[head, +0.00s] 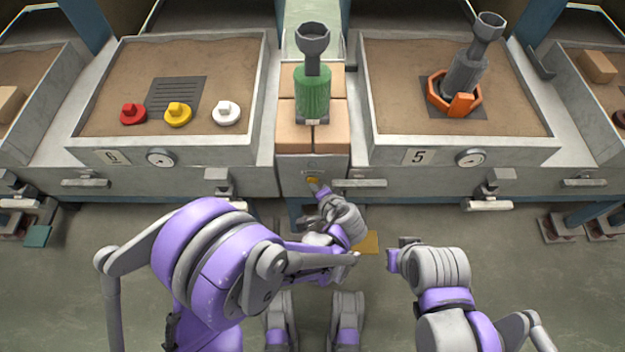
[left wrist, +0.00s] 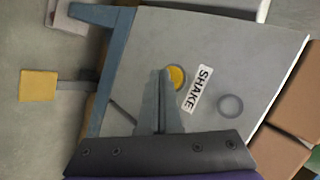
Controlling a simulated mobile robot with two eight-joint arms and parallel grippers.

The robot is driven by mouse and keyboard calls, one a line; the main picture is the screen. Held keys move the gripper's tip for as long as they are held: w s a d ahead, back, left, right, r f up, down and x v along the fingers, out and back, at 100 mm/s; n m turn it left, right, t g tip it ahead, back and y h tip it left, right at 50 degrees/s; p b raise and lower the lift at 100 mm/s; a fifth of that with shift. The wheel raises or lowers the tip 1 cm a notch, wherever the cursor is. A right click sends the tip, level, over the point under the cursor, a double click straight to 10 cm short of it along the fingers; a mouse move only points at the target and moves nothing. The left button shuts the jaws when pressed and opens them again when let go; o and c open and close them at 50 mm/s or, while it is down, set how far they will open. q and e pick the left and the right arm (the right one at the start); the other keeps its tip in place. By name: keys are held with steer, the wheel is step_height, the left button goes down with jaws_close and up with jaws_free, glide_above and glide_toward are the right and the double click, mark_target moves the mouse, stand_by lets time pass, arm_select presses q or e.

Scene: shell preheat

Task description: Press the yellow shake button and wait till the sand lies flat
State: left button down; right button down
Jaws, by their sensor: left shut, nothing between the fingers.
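The yellow shake button (head: 312,181) is on the front of the grey middle post. In the left wrist view the round yellow button (left wrist: 177,77) sits beside a white "SHAKE" label (left wrist: 197,90). My left gripper (head: 318,188) is shut and empty, its tips right at the button and partly covering it. I cannot tell whether they touch or press it. Sand (head: 215,75) fills the box marked 6 and looks mostly level. Sand (head: 395,65) in the box marked 5 also looks fairly level. My right gripper (head: 393,259) is low, right of the post; its jaws are unclear.
Red (head: 133,114), yellow (head: 178,114) and white (head: 227,113) knobbed pieces stand in box 6. A green cylinder (head: 313,95) stands on bricks above the post. A grey tilted piece with an orange clamp (head: 444,98) stands in box 5. A yellow pedal (left wrist: 38,85) juts out low.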

arm_select(q)
steer(key=shift+w, duration=0.45)
stand_by(0.5)
steer(key=shift+s, duration=0.85)
steer(key=shift+s, duration=0.15)
steer(key=s, duration=0.4)
steer(key=shift+s+b, duration=0.3)
steer(key=shift+s, duration=0.05)
steer(key=shift+a, duration=0.1)
stand_by(0.6)
